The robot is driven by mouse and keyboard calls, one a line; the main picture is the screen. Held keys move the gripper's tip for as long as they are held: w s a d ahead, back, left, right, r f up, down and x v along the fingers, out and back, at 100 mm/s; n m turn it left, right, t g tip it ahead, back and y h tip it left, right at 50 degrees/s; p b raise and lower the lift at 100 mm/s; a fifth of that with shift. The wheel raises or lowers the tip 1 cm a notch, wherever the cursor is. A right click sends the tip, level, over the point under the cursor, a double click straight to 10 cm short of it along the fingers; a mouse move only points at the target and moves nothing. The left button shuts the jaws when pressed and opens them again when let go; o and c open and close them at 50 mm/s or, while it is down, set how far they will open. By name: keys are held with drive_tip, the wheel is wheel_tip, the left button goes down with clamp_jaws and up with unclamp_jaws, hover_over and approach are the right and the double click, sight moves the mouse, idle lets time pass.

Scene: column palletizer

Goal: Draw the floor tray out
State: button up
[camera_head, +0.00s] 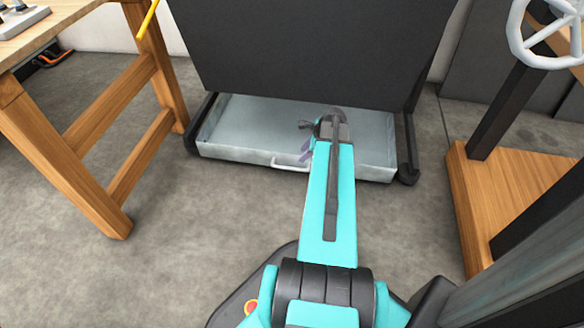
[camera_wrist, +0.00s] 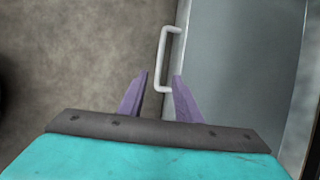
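The floor tray (camera_head: 225,152) is a shallow grey metal tray low under a dark cabinet, its front edge facing me. A pale bar handle (camera_head: 290,164) sits on its front wall. In the wrist view the handle (camera_wrist: 163,60) lies just beyond my fingertips, and the tray (camera_wrist: 235,60) fills the right side. In the head view my gripper (camera_head: 306,150) is at the tray front, partly hidden by my arm.
A dark cabinet (camera_head: 310,50) stands over the tray. A wooden workbench (camera_head: 100,120) is on the left and a wooden-based stand (camera_head: 500,195) with a white handwheel (camera_head: 545,35) on the right. Bare concrete floor (camera_head: 180,240) lies in front of the tray.

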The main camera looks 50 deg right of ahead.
sight(289, 169)
drive_tip(key=b+x, duration=0.6)
drive_tip(key=x, duration=0.7)
drive_tip(key=shift+f, duration=0.15)
drive_tip(key=shift+c, duration=0.3)
clamp_jaws()
drive_tip(key=shift+a, duration=0.4)
drive_tip(key=shift+d, duration=0.1)
